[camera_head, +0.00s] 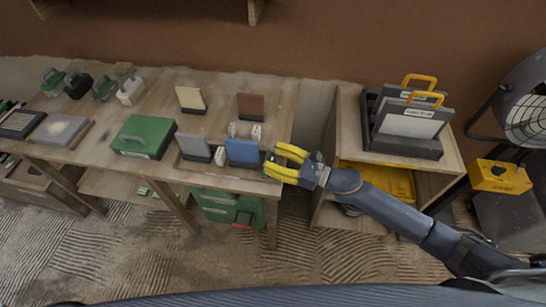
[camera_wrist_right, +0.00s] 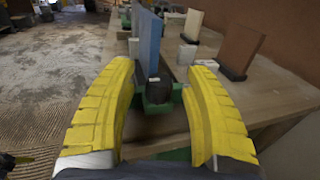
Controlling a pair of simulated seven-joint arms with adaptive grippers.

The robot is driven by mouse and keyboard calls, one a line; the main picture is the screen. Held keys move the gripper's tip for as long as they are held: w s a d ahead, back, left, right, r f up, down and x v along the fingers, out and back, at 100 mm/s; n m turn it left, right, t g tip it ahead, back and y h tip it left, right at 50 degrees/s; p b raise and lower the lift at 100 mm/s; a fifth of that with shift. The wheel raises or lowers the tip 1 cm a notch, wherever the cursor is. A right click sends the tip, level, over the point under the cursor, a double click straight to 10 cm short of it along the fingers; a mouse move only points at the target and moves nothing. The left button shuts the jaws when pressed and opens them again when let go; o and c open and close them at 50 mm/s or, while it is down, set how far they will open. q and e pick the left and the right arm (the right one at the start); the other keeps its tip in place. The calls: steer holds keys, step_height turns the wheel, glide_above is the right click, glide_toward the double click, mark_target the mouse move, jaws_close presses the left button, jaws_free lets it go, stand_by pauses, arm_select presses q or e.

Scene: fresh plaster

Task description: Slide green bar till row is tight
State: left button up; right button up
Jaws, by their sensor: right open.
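My right gripper (camera_head: 271,160) is at the right front corner of the wooden table, its yellow fingers open. In the right wrist view its fingertips (camera_wrist_right: 163,68) stand on either side of a green bar end (camera_wrist_right: 158,92) with a dark rounded piece on it, with gaps visible on both sides. A blue panel (camera_head: 242,152) stands upright just left of the gripper; it also shows in the right wrist view (camera_wrist_right: 150,40), just beyond the dark piece. A grey panel (camera_head: 194,147) stands left of the blue one. The rest of the bar is mostly hidden. My left gripper is not in view.
A cream panel (camera_head: 190,99) and a brown panel (camera_head: 251,106) stand farther back, with small white blocks (camera_head: 220,156) nearby. A green case (camera_head: 144,137) lies to the left. A shelf unit (camera_head: 347,130) with a dark file holder stands to the right.

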steer(key=shift+w+a, duration=0.1)
steer(key=shift+a, duration=0.15)
steer(key=shift+c, duration=0.4)
